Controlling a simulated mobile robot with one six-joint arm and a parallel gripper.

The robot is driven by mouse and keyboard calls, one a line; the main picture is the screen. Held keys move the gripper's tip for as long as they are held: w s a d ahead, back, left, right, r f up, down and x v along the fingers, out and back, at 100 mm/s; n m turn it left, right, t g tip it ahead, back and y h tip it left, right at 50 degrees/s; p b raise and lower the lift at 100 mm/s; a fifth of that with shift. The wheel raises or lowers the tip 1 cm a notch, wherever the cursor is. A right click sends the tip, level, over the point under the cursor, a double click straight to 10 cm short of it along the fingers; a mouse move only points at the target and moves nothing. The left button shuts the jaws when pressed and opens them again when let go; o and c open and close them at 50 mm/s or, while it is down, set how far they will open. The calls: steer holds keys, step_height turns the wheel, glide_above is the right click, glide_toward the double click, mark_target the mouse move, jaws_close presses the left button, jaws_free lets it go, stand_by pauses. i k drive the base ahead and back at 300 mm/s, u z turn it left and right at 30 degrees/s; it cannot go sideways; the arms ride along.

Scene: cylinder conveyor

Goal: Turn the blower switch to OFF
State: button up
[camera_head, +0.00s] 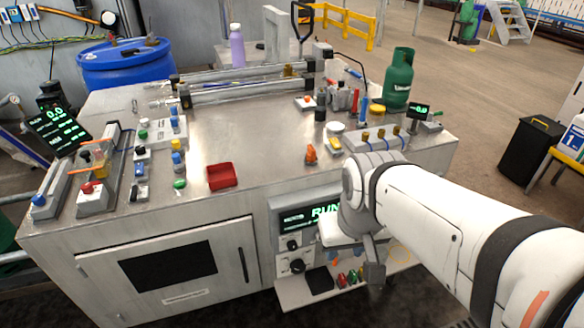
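A panel on the front of the metal bench has a lit green display (305,217) that reads "RUN", its right part hidden by my arm. Below it are an upper dark knob (292,245) and a lower dark knob (297,266) on a pale plate. Their labels are too small to read, so I cannot tell which is the blower switch or its setting. My gripper (374,272) hangs in front of the bench, right of the knobs and apart from them in the picture. Its fingers are not clear enough to show whether they are open.
A low shelf (296,296) under the panel holds a dark pad and several small coloured items.

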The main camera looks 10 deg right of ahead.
mark_target(292, 246)
steer(key=z, duration=1.5)
steer(key=k, duration=0.7)
steer(key=u, duration=0.7)
